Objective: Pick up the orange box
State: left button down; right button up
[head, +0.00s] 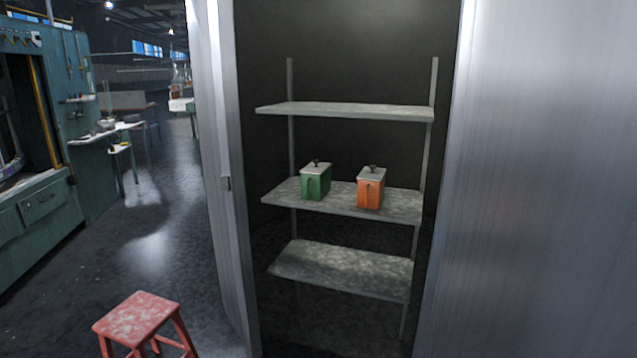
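The orange box (369,193) stands upright on the middle shelf (282,194) of a rack, right of the shelf's centre. It has a pale lid with a dark knob and a handle on its front. A green box (316,185) of similar shape stands to its left with a gap between them. Neither of my grippers shows in the head view.
The upper shelf (345,111) and lower shelf (345,270) look empty. Metal panels (545,180) flank the rack on both sides. A red stool (138,318) stands on the floor at the lower left. A green workbench (50,210) is at the far left, with open floor (150,230) beside it.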

aim_at(370, 194)
jog(key=z, duration=0.2)
jog(key=i+j+z, duration=0.25)
jog(key=z, duration=0.2)
jog(key=i+j+z, duration=0.25)
jog(key=z, duration=0.2)
jog(key=i+j+z, duration=0.15)
jog(key=j+z, duration=0.3)
